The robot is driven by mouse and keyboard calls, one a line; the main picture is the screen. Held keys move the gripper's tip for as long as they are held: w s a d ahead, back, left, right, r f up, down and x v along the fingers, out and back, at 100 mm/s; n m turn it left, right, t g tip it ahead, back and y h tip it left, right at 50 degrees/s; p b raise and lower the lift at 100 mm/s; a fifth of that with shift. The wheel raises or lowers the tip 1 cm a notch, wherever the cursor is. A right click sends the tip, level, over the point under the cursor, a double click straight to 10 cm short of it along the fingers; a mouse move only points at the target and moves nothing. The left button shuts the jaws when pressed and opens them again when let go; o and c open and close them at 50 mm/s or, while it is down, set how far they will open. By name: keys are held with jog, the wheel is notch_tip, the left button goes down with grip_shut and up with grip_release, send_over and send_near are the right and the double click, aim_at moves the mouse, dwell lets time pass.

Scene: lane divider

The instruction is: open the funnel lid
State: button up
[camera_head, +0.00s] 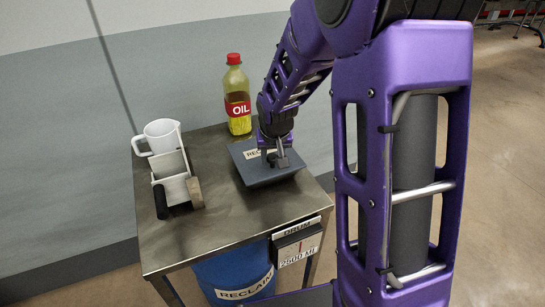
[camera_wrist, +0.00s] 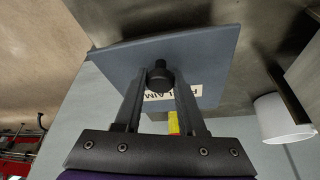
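The funnel lid (camera_head: 272,172) is a blue-grey square plate with a white label, on the right part of the metal table. It also shows in the wrist view (camera_wrist: 205,55), with a dark round knob (camera_wrist: 160,78) on its face. My gripper (camera_head: 276,158) is over the lid. In the wrist view its two fingers (camera_wrist: 160,85) stand on either side of the knob and appear to press on it. The lid looks closed or nearly so; the funnel opening under it is hidden.
An oil bottle (camera_head: 237,97) stands behind the lid. A white jug (camera_head: 160,137) and a divided metal holder (camera_head: 172,165) are at the left. A blue drum (camera_head: 235,272) is under the table (camera_head: 225,222), with a scale display (camera_head: 297,243) at the front edge. The table's front middle is clear.

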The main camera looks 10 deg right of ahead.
grip_shut()
dwell(1.1)
